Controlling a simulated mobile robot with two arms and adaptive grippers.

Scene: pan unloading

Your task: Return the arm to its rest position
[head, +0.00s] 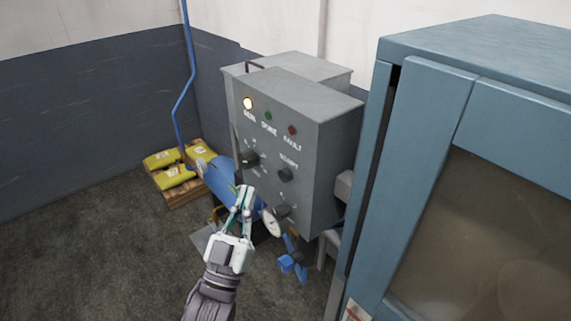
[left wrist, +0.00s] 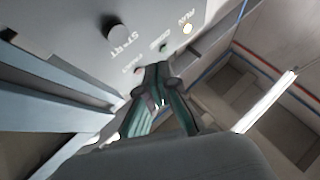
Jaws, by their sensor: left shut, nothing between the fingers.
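My left gripper (head: 243,198) is in front of the lower part of the grey control box in the head view. It is shut and holds nothing. Its fingers also show in the left wrist view (left wrist: 157,72), with the panel behind them. The control box (head: 338,135) carries a lit yellow-white RUN lamp (head: 248,103), a dark green lamp (head: 268,116) and a dark red FAULT lamp (head: 292,130). A dark knob (head: 285,174) sits under the START label. My right gripper is not in view.
A blue cabinet (head: 425,110) with a dark window stands close on the right. Yellow bags (head: 175,177) lie on a wooden pallet at the back left. A blue tank, a gauge (head: 271,223) and a blue valve (head: 292,260) sit below the box. The floor at left is clear.

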